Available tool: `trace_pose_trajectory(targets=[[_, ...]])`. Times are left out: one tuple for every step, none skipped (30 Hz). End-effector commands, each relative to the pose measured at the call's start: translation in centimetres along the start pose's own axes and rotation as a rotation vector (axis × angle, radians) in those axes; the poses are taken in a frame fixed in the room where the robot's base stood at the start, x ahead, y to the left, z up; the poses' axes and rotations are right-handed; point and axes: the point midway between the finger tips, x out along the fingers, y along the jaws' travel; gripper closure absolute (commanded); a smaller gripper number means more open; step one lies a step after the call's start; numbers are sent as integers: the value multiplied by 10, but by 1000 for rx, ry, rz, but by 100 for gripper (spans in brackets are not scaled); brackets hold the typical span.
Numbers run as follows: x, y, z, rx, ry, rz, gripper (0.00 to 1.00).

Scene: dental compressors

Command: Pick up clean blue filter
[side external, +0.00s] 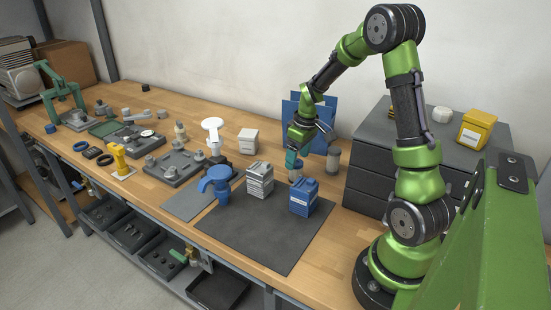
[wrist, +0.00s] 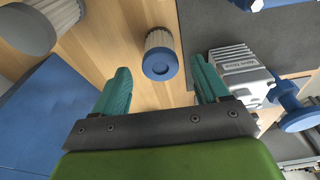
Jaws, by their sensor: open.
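The clean blue filter, a short cylinder with pale pleated sides and a blue end cap, stands on the wooden bench in the wrist view (wrist: 161,64). In the side external view it is small and partly hidden just below my gripper (side external: 296,172). My gripper (wrist: 160,70) is open, with its teal fingers on either side of the filter in the picture and nothing held between them. In the side external view my gripper (side external: 293,158) points down above the filter. I cannot tell how far the fingertips are above it.
A grey-capped pleated filter (wrist: 35,25) stands nearby, also at the side (side external: 333,158). Blue panels (side external: 325,112) lean at the wall behind. A dark mat (side external: 255,232) holds a blue box (side external: 304,198) and a grey ribbed block (side external: 260,180). Dark drawers (side external: 375,180) stand right.

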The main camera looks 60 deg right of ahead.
Motion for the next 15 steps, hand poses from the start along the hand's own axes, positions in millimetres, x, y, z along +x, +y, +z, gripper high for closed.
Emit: trace_pose_trajectory(targets=[[6,-1,1,1,-4,-3,26],[10,-1,1,1,-5,-4,26],[17,-1,1,2,-5,-4,26],[22,-1,1,2,-6,-5,26],[27,-1,1,1,-5,-4,26],[33,-1,1,0,-6,-4,26],[37,-1,1,0,-5,-4,26],[40,-1,0,0,-4,-4,26],[44,-1,0,0,-4,-3,26],[47,-1,0,1,-3,-3,26],[48,-1,0,1,-2,-3,26],[50,-1,0,1,-2,-2,26],[50,-1,0,1,-1,-2,26],[50,-1,0,1,-1,-2,26],[50,-1,0,1,-1,-1,26]])
